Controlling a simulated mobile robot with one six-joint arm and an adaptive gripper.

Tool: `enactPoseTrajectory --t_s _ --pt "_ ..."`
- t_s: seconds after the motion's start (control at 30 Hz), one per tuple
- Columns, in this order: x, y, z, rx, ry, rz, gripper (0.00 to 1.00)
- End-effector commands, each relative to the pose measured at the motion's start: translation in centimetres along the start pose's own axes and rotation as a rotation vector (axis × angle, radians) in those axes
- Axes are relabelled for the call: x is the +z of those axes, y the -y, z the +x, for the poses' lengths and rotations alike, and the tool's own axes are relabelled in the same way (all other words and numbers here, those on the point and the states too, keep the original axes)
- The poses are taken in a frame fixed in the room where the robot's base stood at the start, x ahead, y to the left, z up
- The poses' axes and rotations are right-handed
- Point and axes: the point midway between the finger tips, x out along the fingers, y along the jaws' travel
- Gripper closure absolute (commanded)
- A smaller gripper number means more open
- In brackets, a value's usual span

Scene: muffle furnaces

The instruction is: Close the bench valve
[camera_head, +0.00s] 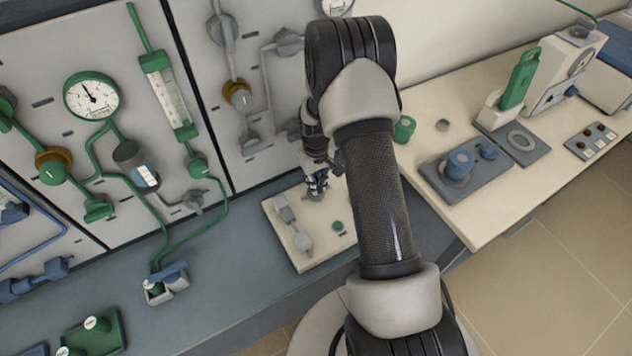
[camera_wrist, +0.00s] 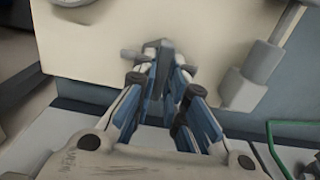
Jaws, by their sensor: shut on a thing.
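The cream valve board (camera_head: 318,255) lies on the blue-grey bench. My gripper (camera_head: 316,188) reaches down to the back part of this board and hides most of what it holds in the head view. In the wrist view, my gripper (camera_wrist: 162,72) is shut on a small grey valve handle (camera_wrist: 160,48), which stands out between and beyond the fingertips. Short grey arms show on both sides of it. The handle's exact angle and the valve body beneath are hard to make out.
Grey pipe fittings (camera_head: 285,210) sit on the board's left side, and a small green knob (camera_head: 338,226) sits to the right. A panel with a gauge (camera_head: 92,96) and green pipes stands behind. A cream counter (camera_head: 470,215) with equipment is at right.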

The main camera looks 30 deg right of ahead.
Motion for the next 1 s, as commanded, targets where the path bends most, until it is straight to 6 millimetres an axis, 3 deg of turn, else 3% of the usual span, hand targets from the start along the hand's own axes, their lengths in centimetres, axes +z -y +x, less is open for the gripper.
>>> enactPoseTrajectory --t_s 0.37,0.4,0.67,1.0 --pt "0.00 0.00 0.01 0.001 0.000 -0.007 1.00" --pt "0.00 0.00 0.01 0.001 0.000 -0.007 0.85" --pt "0.00 0.00 0.01 0.001 0.000 -0.005 0.68" --pt "-0.03 -0.01 -0.20 0.001 -0.001 -0.004 0.68"
